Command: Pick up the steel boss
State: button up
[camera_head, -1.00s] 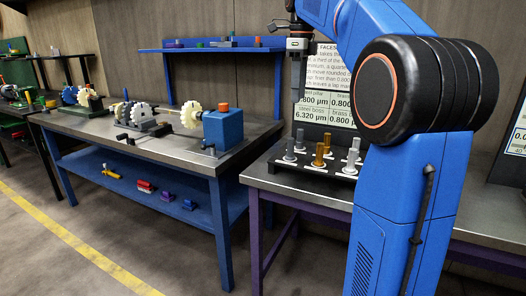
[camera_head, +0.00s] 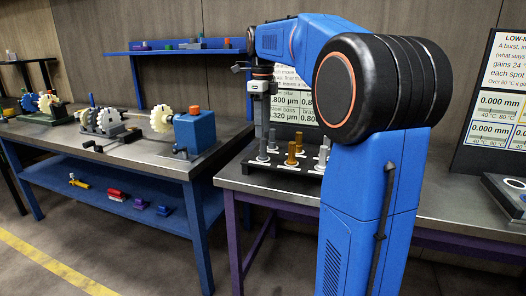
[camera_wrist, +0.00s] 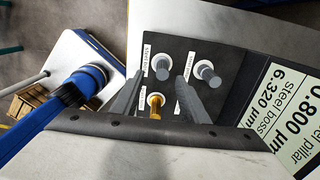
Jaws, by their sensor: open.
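A black holder board (camera_head: 285,170) on the steel table bears several upright posts. Grey steel posts stand at its left (camera_head: 263,151) and right (camera_head: 321,158), and brass posts (camera_head: 291,153) stand in the middle. My gripper (camera_head: 265,137) points down over the board's left side. In the wrist view the open jaws (camera_wrist: 160,80) straddle the line of sight to one steel post (camera_wrist: 162,68) and a brass post (camera_wrist: 155,103). A second steel post (camera_wrist: 207,70) is right of them. Nothing is held.
A text panel (camera_head: 284,111) stands behind the board, close to my gripper. Another display panel (camera_head: 495,110) is at the right. A blue bench (camera_head: 140,158) with gears and a blue block (camera_head: 194,130) is at the left. Bare tabletop (camera_head: 445,190) lies right of my arm.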

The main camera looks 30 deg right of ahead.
aim_at(263, 139)
jog(key=shift+w+d+f, duration=0.15)
jog(key=shift+f, duration=2.6)
jog(key=shift+c, duration=0.5)
grip_shut()
